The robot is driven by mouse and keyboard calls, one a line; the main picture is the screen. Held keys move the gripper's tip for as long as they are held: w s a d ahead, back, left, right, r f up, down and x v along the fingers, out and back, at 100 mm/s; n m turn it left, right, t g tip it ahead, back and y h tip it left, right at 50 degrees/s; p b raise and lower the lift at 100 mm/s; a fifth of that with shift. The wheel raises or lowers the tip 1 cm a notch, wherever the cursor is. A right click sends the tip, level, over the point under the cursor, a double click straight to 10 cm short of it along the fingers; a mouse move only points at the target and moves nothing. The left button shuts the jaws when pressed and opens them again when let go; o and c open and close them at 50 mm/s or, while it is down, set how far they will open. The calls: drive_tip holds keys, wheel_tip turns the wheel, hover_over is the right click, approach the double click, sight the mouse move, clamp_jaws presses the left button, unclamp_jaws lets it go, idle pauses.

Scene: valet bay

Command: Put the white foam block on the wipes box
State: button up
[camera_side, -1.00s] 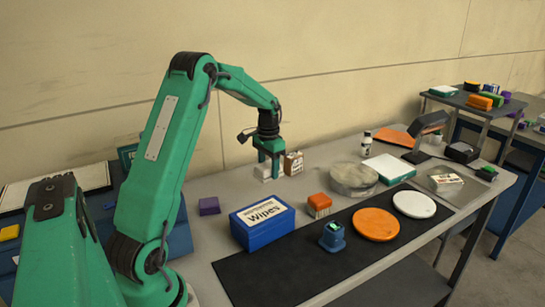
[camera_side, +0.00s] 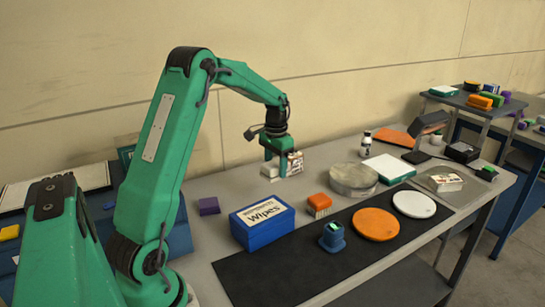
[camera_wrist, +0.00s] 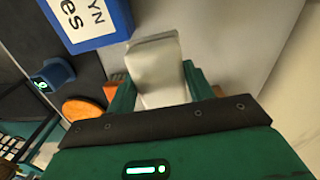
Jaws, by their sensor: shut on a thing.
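The white foam block (camera_side: 268,170) is between the fingers of my gripper (camera_side: 278,168), which is shut on it. In the wrist view the block (camera_wrist: 158,72) fills the space between my fingertips (camera_wrist: 158,88). I cannot tell whether its underside touches the table. The blue wipes box (camera_side: 262,222) stands on the table nearer the side camera, with a white label reading "Wipes" on top. The box's corner (camera_wrist: 88,22) shows at the upper left of the wrist view. Its top is bare.
A small printed carton (camera_side: 296,163) stands close to my gripper's right. A purple block (camera_side: 209,206) is left of the wipes box and an orange block (camera_side: 319,204) right of it. A blue cup-like item (camera_side: 332,238) and an orange disc (camera_side: 376,224) are on the black mat (camera_side: 262,281).

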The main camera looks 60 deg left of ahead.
drive_tip(key=shift+d, duration=0.1)
drive_tip(key=s+d+r+m, duration=0.1)
drive_tip(key=s+d+r, duration=0.25)
drive_tip(key=d, duration=0.35)
drive_tip(key=s+d+r, duration=0.2)
drive_tip(key=s+d, duration=0.2)
drive_tip(key=d, duration=0.3)
drive_tip(key=s+d+r+m, duration=0.1)
drive_tip(key=s+d+r, duration=0.25)
drive_tip(key=d, duration=0.45)
hover_over(262, 211)
wheel_tip(262, 211, down, 8)
drive_tip(key=shift+d, duration=0.1)
drive_tip(key=shift+f, duration=2)
drive_tip(key=shift+f, duration=0.1)
drive_tip(key=o, duration=1)
drive_tip(key=shift+c, duration=0.2)
